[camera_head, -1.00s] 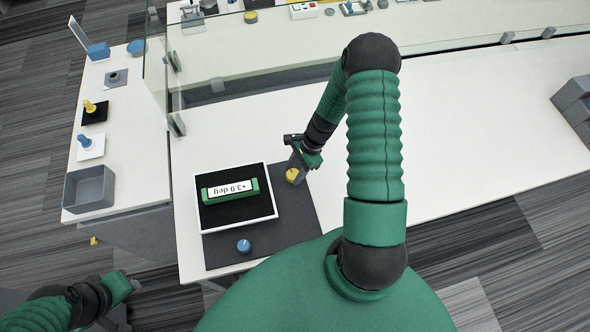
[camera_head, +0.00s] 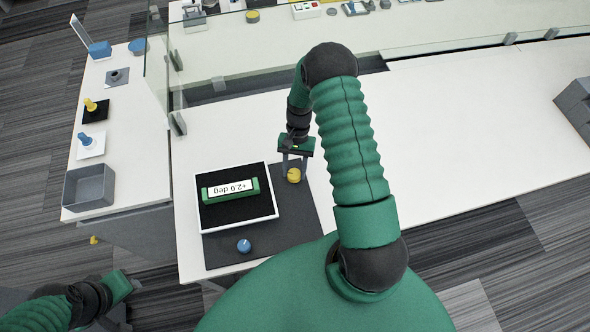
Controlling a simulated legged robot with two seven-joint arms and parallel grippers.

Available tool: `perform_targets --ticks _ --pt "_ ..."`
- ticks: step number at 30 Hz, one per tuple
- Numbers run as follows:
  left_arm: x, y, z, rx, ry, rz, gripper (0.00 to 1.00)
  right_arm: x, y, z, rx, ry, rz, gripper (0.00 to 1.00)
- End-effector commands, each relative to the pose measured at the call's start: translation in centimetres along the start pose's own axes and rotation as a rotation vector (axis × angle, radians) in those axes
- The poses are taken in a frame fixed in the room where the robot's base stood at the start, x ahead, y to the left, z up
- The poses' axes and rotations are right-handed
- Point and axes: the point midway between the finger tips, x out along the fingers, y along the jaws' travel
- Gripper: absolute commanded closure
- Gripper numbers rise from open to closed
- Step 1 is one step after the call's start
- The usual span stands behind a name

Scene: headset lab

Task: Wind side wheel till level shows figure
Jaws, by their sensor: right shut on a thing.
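A green level (camera_head: 230,190) lies on a black plate in a white-rimmed tray (camera_head: 275,205). Its display is upside down in view and appears to read +2.0 deg. A yellow wheel (camera_head: 294,176) stands on the dark mat at the right side of the tray. My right gripper (camera_head: 294,168) comes down from behind and is shut on the yellow wheel, hiding part of it. A blue wheel (camera_head: 244,246) stands on the mat in front of the tray. My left gripper (camera_head: 133,285) hangs at the lower left, away from the table; its jaws are unclear.
A glass screen (camera_head: 350,45) runs along the back of the white table (camera_head: 470,130). A side table at left holds a grey bin (camera_head: 89,188) and several small yellow and blue knobbed pieces.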

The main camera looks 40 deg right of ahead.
Motion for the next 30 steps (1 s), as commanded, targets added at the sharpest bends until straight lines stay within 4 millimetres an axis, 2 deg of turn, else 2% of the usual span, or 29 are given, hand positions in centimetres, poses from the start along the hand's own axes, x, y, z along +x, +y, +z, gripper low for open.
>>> perform_targets --ticks 6,15,30 --pt "0.23 0.0 0.05 0.0 0.0 0.0 0.64 -0.13 -0.27 -0.21 -0.176 0.008 0.07 0.99" --pt "0.33 0.0 0.08 0.0 0.0 0.0 0.64 -0.12 -0.37 -0.13 -0.347 0.007 0.141 0.99" --pt "0.37 0.0 0.09 0.0 0.0 0.0 0.64 -0.11 -0.35 -0.11 -0.423 0.007 0.174 0.99"
